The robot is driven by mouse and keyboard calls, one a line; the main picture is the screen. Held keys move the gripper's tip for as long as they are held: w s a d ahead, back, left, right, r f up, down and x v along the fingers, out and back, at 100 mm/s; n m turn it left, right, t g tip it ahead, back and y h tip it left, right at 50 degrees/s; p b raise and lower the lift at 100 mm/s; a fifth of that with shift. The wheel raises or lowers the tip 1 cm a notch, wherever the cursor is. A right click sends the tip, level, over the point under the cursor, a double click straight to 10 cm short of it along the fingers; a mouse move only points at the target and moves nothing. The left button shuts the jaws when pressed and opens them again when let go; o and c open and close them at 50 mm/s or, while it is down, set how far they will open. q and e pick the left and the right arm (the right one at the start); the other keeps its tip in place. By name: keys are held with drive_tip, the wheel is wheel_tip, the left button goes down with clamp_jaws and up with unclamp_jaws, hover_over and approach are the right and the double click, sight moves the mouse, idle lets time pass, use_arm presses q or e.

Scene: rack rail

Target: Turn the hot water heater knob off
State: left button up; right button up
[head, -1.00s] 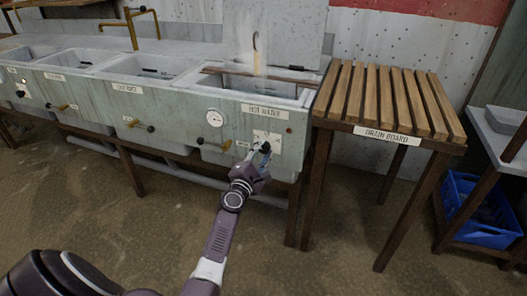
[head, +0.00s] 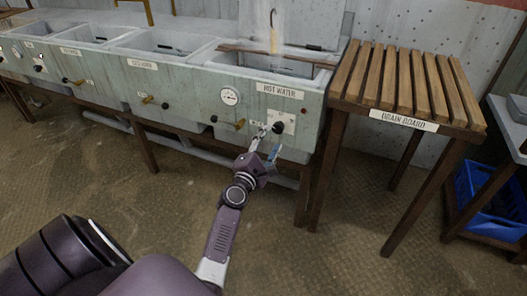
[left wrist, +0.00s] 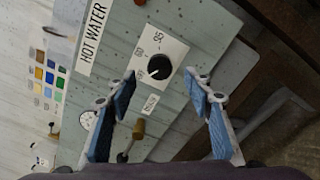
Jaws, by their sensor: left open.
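The hot water heater knob (head: 278,127) is a round black dial on a white plate, on the front of the sink under the "HOT WATER" label (head: 280,91). In the left wrist view the knob (left wrist: 159,66) has a white pointer mark, and its plate carries printed markings. My left gripper (head: 269,141) is open and empty in front of the panel, just below and left of the knob in the head view. In the wrist view its blue-padded fingers (left wrist: 160,84) stand apart, with the knob in the gap between them, seemingly untouched. My right gripper is not in view.
A brass-handled valve (head: 239,124) and a round gauge (head: 229,96) are on the panel left of the knob. A slatted drain board (head: 405,85) stands to the right, and a blue crate (head: 490,205) beyond it. The floor in front is clear.

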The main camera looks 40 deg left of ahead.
use_arm(q)
drive_tip(key=v, duration=0.6)
drive_tip(key=shift+s, duration=0.1)
idle(0.3)
